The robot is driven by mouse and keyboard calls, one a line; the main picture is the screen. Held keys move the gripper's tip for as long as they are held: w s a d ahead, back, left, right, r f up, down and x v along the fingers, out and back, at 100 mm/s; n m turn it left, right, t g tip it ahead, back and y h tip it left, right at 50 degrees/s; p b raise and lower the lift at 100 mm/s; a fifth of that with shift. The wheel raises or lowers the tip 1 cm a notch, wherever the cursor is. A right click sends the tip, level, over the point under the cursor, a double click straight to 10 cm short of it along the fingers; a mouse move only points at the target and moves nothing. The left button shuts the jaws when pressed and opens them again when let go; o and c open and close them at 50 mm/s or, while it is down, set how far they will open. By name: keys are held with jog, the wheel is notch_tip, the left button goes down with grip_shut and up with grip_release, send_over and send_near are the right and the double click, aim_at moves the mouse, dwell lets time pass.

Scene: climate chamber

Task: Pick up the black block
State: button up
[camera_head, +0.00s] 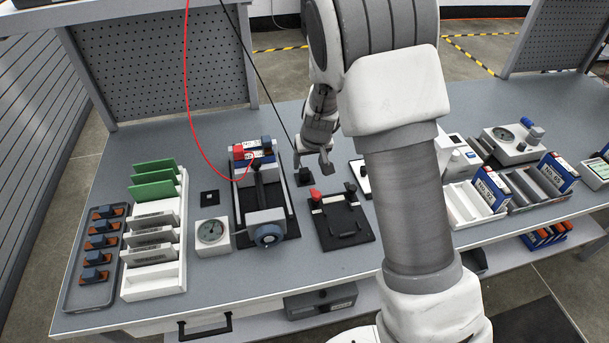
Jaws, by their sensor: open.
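A small black block (304,179) sits on a dark base on the bench, just right of the clamp fixture. My gripper (312,168) reaches down from the back over this spot. Its jaws are open, with the fingers close to the block in the picture. I cannot tell whether the fingers touch the block or how far above it they are. A flat black square (209,198) with a small light mark lies separately to the left, above the dial gauge.
The clamp fixture (266,222) with red and black cables stands left of my gripper. A black plate with a red-tipped lever (341,222) lies in front. A white rack (154,283) with green boards and a grey tray (76,291) are at left.

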aim_at(305, 171)
jog(key=x, duration=0.5)
jog(key=shift+a+f+b, duration=0.35)
grip_shut()
